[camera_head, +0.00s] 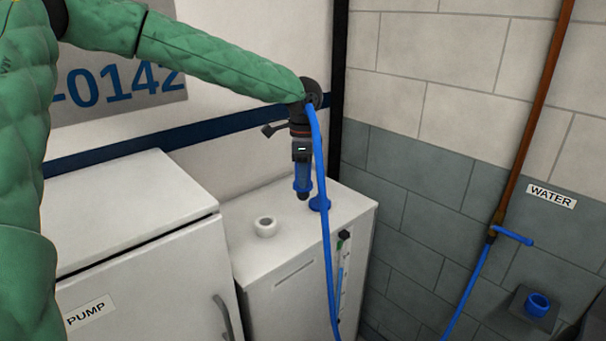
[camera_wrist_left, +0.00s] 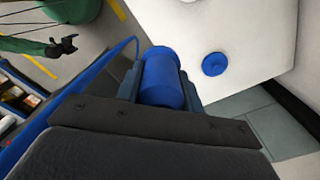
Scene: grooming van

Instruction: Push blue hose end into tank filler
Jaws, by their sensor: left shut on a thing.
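My left gripper (camera_head: 302,178) points down above the white tank and is shut on the blue hose end (camera_head: 303,188). In the left wrist view the blue hose end (camera_wrist_left: 163,82) sits between the fingers. The blue tank filler (camera_head: 320,203) is on the tank top, just right of and below the hose end in the head view. The filler also shows in the left wrist view (camera_wrist_left: 215,64), apart from the hose end. The blue hose (camera_head: 325,225) hangs down in front of the tank (camera_head: 300,250). My right gripper (camera_wrist_left: 64,45) is small at the upper left of the wrist view; its opening is unclear.
A white collar (camera_head: 265,227) stands on the tank top, left of the filler. A white pump cabinet (camera_head: 130,210) stands at the left. A copper pipe with a blue-handled tap (camera_head: 512,236) and a blue socket (camera_head: 537,304) are at the right wall.

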